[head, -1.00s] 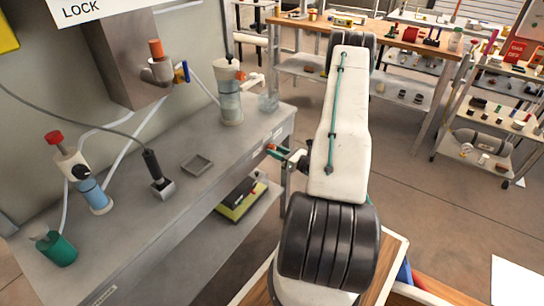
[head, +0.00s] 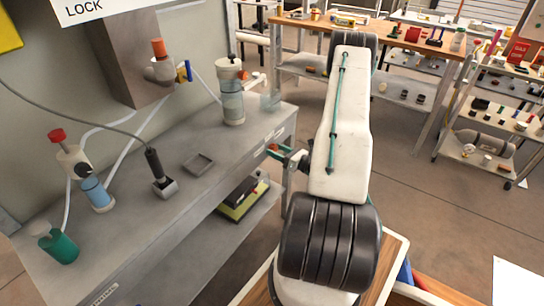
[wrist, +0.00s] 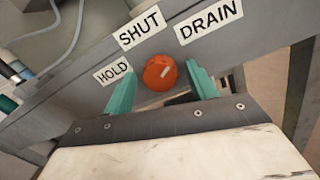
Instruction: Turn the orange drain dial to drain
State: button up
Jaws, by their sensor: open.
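The orange drain dial (wrist: 160,73) is on the grey bench edge in the wrist view, below the labels HOLD (wrist: 113,71), SHUT (wrist: 140,28) and DRAIN (wrist: 209,20). A short white mark on its face slants up to the right, toward the DRAIN side. My gripper (wrist: 161,76) is open, with one teal finger on each side of the dial. Gaps show between the dial and both fingers; the depth between them is hard to judge. In the head view my gripper (head: 280,153) is at the bench's front edge, and it partly hides the dial.
The grey bench (head: 225,155) carries a shallow tray (head: 198,164), a black-handled tool (head: 160,172), a green cup (head: 59,246) and filter units with hoses. A lower shelf holds a yellow-green box (head: 243,200). Open floor lies right of my arm.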

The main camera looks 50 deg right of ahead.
jog(key=s, duration=0.7)
jog(key=shift+s+d+f, duration=0.2)
jog(key=shift+s+d, duration=0.15)
jog(key=shift+d, duration=0.05)
jog(key=s+a+r+n+g+y, duration=0.1)
jog(key=a+r+n+g+y, duration=0.4)
jog(key=a+r+n+g, duration=0.45)
jog(key=s+a+r+n+g+y, duration=0.1)
jog(key=a+r+n+g+y, duration=0.6)
jog(key=a+n, duration=0.5)
jog(key=s+a+r+n+h, duration=0.4)
jog(key=a+r+n+h, duration=0.3)
jog(key=r, duration=0.3)
jog(key=s+a+r+n+h, duration=0.5)
jog(key=a+r+n+h, duration=0.2)
jog(key=a+r+n, duration=0.2)
jog(key=shift+s+a+r, duration=0.25)
jog(key=shift+a+r, duration=0.45)
jog(key=shift+r, duration=0.05)
